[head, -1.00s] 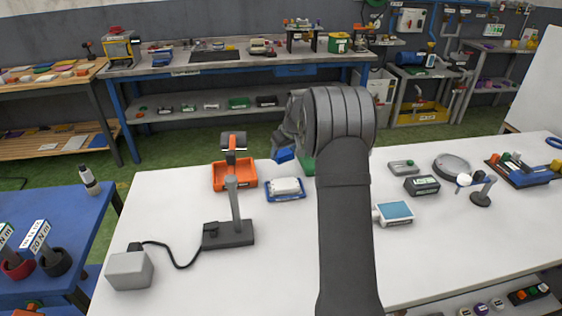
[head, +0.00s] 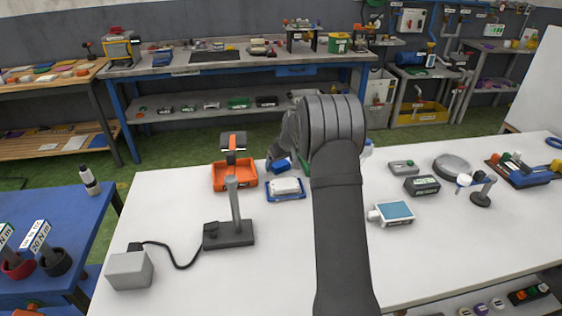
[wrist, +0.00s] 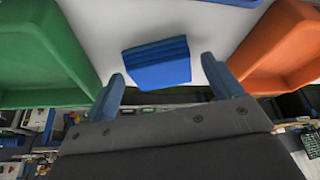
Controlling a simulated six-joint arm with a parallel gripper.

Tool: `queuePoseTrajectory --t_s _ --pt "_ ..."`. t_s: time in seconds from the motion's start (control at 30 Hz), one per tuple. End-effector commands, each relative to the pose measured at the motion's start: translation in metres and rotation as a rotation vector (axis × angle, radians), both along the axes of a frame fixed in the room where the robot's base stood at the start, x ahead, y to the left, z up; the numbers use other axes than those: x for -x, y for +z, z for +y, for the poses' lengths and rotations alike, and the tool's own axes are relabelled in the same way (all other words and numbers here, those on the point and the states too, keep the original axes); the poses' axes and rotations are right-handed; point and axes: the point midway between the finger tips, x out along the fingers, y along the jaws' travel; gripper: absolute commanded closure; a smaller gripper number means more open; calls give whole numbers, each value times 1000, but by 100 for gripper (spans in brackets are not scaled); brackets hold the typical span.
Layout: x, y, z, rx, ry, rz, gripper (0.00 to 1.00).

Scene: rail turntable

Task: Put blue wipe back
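The blue wipe (wrist: 157,62) is a folded blue block in the wrist view, seen against the white table between a green bin and an orange bin. My gripper (wrist: 163,70) has two blue fingers, spread to either side of the wipe. A gap shows at the right finger; the left fingertip is close to the wipe's edge. In the head view my gripper (head: 279,163) is low over the table, right of the orange bin. Blue shows at its tip there, and I cannot tell finger from wipe. A blue tray (head: 271,197) with a white stack stands just in front.
The orange bin (head: 234,185) is left of my gripper; the green bin (wrist: 40,55) is mostly hidden behind my arm in the head view. A grey stand (head: 229,238) with an upright post is nearer on the left. A blue-screened device (head: 394,212) is right of my arm.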

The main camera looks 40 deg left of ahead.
Motion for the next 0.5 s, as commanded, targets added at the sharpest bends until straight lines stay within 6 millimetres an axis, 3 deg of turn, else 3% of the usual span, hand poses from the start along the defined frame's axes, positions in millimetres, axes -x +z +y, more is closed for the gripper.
queuePoseTrajectory --t_s 0.3,0.5 --pt "0 3 0 0 0 0 16" --pt "3 26 -8 -1 0 -2 16"
